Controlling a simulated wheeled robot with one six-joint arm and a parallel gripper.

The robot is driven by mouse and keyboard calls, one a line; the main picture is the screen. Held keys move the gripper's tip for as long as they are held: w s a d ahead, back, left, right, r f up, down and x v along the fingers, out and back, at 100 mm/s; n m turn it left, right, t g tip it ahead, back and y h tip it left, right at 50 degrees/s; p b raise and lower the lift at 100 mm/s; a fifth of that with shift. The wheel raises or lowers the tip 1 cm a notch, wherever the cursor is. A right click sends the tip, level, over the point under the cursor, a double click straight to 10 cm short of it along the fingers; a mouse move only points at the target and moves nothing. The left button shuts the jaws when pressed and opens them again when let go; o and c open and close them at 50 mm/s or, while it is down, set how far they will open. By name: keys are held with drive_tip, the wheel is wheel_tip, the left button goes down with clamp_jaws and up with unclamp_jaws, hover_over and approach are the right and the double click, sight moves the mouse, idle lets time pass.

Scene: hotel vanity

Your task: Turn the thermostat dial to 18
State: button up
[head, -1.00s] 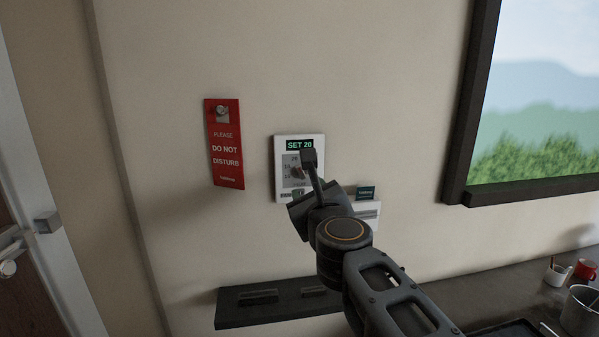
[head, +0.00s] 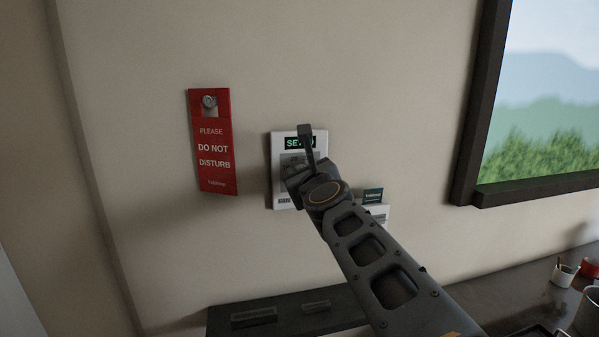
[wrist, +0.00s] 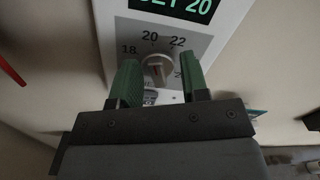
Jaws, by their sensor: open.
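The white thermostat (head: 282,192) is on the wall, largely covered by my gripper and arm in the head view. In the wrist view its display (wrist: 178,6) reads "SET 20". Below the display, a round metallic dial (wrist: 157,70) sits on a grey plate with the numbers 18, 20 and 22 around it; another number at the right is partly hidden. My gripper (wrist: 158,80) is open, with one green-padded finger on each side of the dial. I see gaps between the fingers and the dial; whether the fingertips reach its depth is unclear.
A red "Please do not disturb" sign (head: 214,150) hangs left of the thermostat. A dark shelf (head: 285,313) is below. A dark-framed window (head: 466,150) is at the right.

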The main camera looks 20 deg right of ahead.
drive_tip(key=shift+w, duration=0.2)
drive_tip(key=shift+a, duration=0.2)
drive_tip(key=shift+c, duration=0.4)
clamp_jaws()
drive_tip(key=shift+a+f+n, duration=0.1)
drive_tip(key=shift+a+n, duration=0.05)
drive_tip(key=shift+n, duration=1.3)
drive_tip(key=shift+a+f+n, duration=0.1)
drive_tip(key=shift+n, duration=1.4)
drive_tip(key=shift+a+f+n, duration=0.1)
drive_tip(key=shift+a+n, duration=0.05)
drive_tip(key=shift+n, duration=1.3)
